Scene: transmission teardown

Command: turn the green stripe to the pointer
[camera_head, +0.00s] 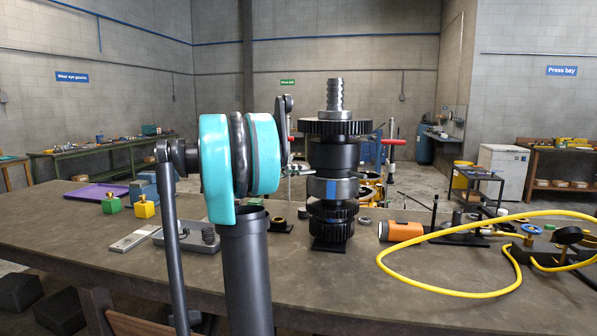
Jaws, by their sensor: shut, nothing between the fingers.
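A tall transmission shaft stack stands upright on the workbench, with a splined shaft end (335,95) on top and a wide dark gear (334,127) below it. Lower down is a grey ring (318,187) with a blue stripe (331,189) on the side facing me. More dark gears (333,208) sit beneath it on a dark base. I cannot make out a green stripe or a pointer on the stack. My teal and dark arm fills the left middle, just left of the stack, and hides what lies behind it. I cannot make out my gripper.
On the workbench (330,285), a yellow hose (440,293) loops at the right beside an orange cylinder (400,231). Yellow (145,207) and green (111,204) blocks and a purple tray (95,192) lie at the left. The bench in front of the stack is clear.

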